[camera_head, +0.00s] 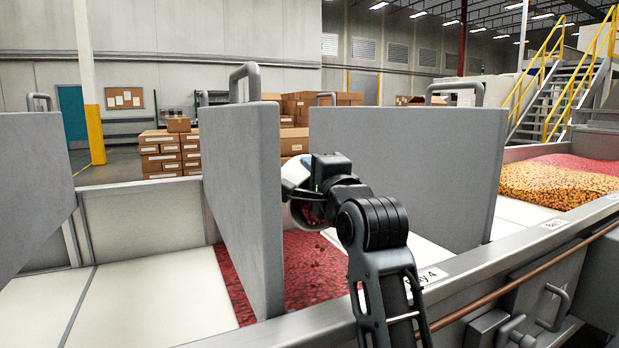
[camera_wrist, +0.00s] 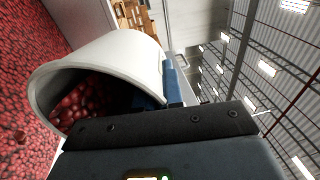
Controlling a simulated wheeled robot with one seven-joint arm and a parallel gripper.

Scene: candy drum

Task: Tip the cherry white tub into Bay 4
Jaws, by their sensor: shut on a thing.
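My gripper (camera_head: 305,188) is shut on the white tub (camera_head: 299,214), which it holds tilted on its side above the bay between two grey dividers. In the wrist view the tub (camera_wrist: 110,58) shows its open mouth facing down and left, with red candies (camera_wrist: 85,103) still inside. The blue finger pads (camera_wrist: 172,84) press on its wall. Bay 4 (camera_head: 402,250) has a front label (camera_head: 432,275) partly hidden by my arm. Red candies (camera_head: 311,283) cover its left part, and a few dark red pieces show in the air below the tub.
Tall grey dividers (camera_head: 243,200) (camera_head: 410,165) stand on both sides of the tub. The bay at left (camera_head: 130,305) has a bare white floor. Orange and red candies (camera_head: 560,180) fill bays at far right. A metal rail (camera_head: 480,262) runs along the front.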

